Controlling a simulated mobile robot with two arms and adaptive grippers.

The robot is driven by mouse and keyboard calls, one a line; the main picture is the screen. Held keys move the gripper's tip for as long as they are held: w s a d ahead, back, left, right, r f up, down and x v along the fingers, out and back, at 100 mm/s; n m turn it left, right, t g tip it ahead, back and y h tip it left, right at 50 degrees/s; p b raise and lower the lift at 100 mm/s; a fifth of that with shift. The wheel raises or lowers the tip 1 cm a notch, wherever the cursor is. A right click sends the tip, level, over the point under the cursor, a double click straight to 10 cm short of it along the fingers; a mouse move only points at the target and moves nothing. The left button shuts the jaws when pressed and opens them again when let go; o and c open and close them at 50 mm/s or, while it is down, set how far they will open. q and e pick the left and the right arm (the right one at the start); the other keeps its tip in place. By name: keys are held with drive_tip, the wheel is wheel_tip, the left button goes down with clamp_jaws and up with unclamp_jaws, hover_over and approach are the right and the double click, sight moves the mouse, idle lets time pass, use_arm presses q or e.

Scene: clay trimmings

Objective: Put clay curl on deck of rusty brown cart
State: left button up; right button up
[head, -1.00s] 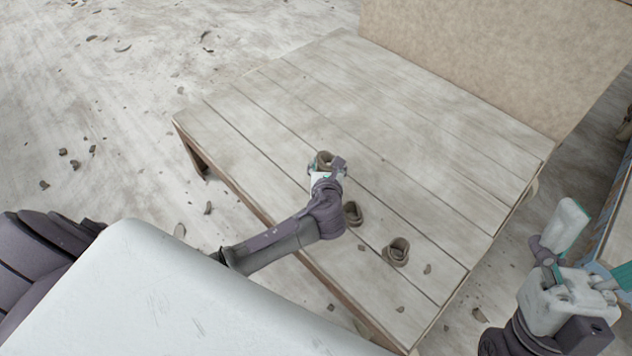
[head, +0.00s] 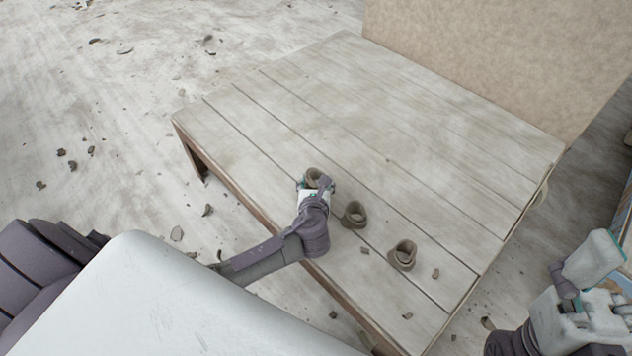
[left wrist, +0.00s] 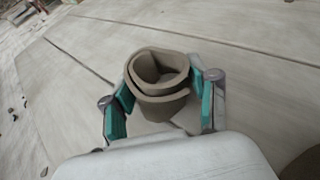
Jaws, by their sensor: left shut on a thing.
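My left gripper (head: 316,184) is shut on a grey-brown rolled clay curl (head: 313,175). In the left wrist view the curl (left wrist: 160,85) stands upright between the teal finger pads. I cannot tell whether it is clear of the planks. My right gripper (head: 597,265) is at the lower right, partly cut off, away from the curls.
Small clay scraps (head: 365,250) lie near the curls on the planks. A tan upright board (head: 480,60) stands along the far right side. Larger scraps are scattered over the pale floor (head: 110,110). The middle and back of the plank top are clear.

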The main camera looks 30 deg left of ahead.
use_arm(q)
drive_tip(key=o, duration=1.2)
